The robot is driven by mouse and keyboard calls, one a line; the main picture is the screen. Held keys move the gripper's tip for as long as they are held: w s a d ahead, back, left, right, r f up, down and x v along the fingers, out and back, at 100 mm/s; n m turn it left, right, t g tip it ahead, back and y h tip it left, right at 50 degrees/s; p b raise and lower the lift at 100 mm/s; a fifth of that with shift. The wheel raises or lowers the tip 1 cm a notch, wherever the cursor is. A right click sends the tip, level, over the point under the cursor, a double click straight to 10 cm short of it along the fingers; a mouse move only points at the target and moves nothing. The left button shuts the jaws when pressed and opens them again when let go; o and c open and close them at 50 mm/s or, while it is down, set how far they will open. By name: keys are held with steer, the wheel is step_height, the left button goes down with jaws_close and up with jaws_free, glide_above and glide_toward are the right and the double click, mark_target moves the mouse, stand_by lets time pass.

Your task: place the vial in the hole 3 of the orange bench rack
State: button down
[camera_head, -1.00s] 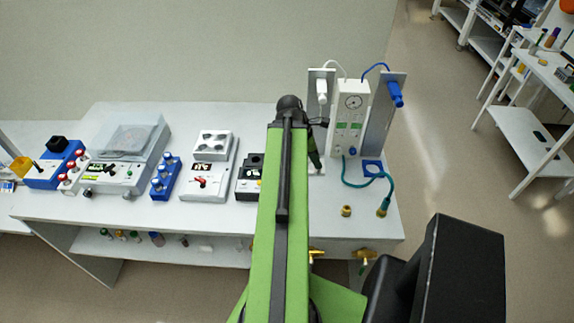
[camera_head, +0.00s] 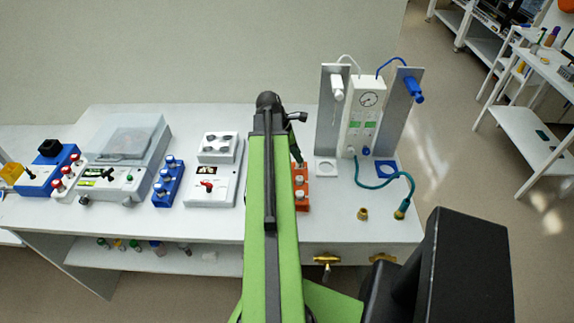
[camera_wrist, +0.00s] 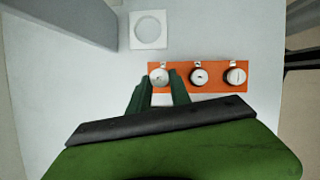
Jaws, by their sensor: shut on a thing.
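The orange bench rack (camera_wrist: 216,87) lies across the wrist view with several round white tops in a row. In the head view the rack (camera_head: 302,205) shows just right of my arm, partly covered by it. My gripper (camera_wrist: 161,78) has its dark green fingers on both sides of the leftmost white top, the vial (camera_wrist: 159,76), and is shut on it. This is at the rack's far end in the head view. Whether the vial is seated in the hole or just above it I cannot tell. The small tags by the holes are unreadable.
A white square pad with a ring (camera_wrist: 150,29) lies beside the rack. A gauge unit (camera_head: 363,120) between grey panels stands behind, to the right. A teal hose (camera_head: 385,184) and a brass fitting (camera_head: 362,214) lie to the right. A blue rack (camera_head: 169,183) stands left.

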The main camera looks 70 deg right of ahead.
mark_target(297, 168)
steer(key=shift+s+f, duration=0.1)
steer(key=shift+s, duration=0.05)
step_height(297, 168, down, 4)
steer(key=b, duration=0.4)
steer(key=shift+a+r, duration=0.15)
steer(key=shift+r, duration=0.1)
steer(key=shift+w+f, duration=0.15)
steer(key=shift+w, duration=0.05)
steer(key=c, duration=1.2)
jaws_free()
steer(key=shift+s, duration=0.1)
steer(key=shift+r, duration=0.3)
steer(key=p+v, duration=1.1)
steer(key=shift+r, duration=0.35)
